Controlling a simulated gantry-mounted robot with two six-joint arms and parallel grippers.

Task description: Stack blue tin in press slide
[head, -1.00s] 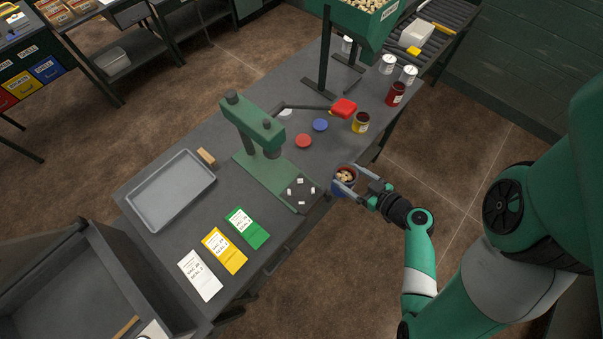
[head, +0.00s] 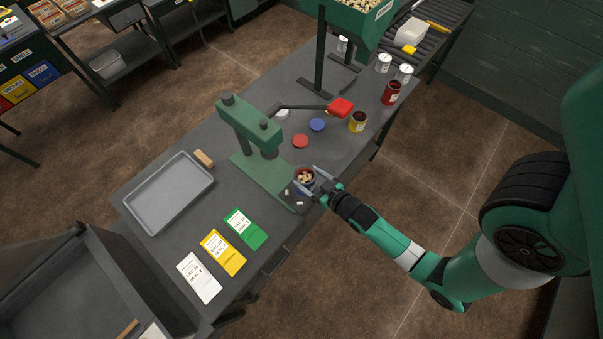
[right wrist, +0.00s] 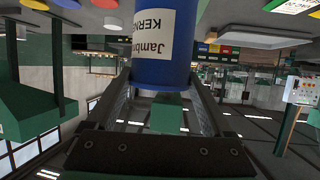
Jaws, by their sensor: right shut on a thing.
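The blue tin (head: 304,174), open at the top with pale kernels inside, is in my right gripper (head: 311,183). In the right wrist view the tin (right wrist: 164,45) appears upside down with its printed label, between the two fingers (right wrist: 165,84). The green press (head: 252,130) stands on the bench. Its dark slide plate (head: 291,205) with small white pegs sits at the bench's front edge. The tin is over the slide's far right part and hides some pegs. I cannot tell whether it touches the plate. My left gripper is out of view.
Red (head: 300,141) and blue (head: 317,125) lids lie behind the tin. A yellow tin (head: 358,121) and a red tin (head: 391,93) stand further right. A grey tray (head: 170,191) and seal cards (head: 223,251) lie left on the bench.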

